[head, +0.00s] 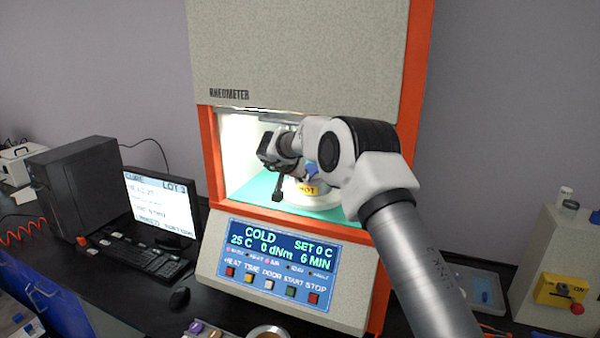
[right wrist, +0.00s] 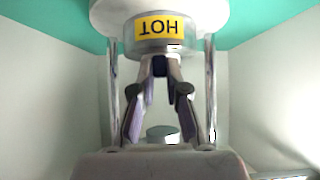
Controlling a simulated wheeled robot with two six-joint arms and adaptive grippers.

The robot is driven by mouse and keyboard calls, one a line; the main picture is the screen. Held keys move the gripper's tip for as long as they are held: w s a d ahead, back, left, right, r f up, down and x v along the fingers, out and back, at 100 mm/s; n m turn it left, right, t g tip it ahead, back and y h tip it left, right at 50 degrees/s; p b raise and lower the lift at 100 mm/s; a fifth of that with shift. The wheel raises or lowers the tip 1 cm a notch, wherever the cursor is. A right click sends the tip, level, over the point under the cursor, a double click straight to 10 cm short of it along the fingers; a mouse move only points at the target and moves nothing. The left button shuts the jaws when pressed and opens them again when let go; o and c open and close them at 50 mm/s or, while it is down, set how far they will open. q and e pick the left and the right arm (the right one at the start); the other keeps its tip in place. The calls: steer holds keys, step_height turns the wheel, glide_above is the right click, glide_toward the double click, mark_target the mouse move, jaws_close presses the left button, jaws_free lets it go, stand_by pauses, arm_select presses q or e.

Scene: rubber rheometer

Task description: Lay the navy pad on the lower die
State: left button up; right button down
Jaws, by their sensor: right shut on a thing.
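My right gripper (head: 277,188) is inside the open chamber of the rheometer. In the right wrist view, which is upside down, its fingers (right wrist: 160,66) are shut on the small navy pad (right wrist: 160,69). The lower die is a round grey block with a yellow HOT label (right wrist: 160,26) on a white round base. In the head view the die's label (head: 307,190) shows below my wrist. The pad appears close to the die's edge; I cannot tell whether they touch. My left gripper is out of view.
The orange door frame (head: 212,160) surrounds the chamber, with a teal floor (head: 262,190). Metal posts (right wrist: 210,90) stand on both sides of the fingers. A round grey part (right wrist: 162,132) shows between them. A control panel (head: 278,262) reads COLD; a monitor (head: 160,205) stands left.

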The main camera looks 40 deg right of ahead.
steer(key=shift+f, duration=0.1)
steer(key=c, duration=1.1)
jaws_free()
steer(key=s+a+r, duration=0.1)
steer(key=s+a, duration=0.4)
steer(key=a, duration=0.5)
steer(key=shift+s+a, duration=0.35)
steer(key=shift+s, duration=0.05)
steer(key=shift+d, duration=0.1)
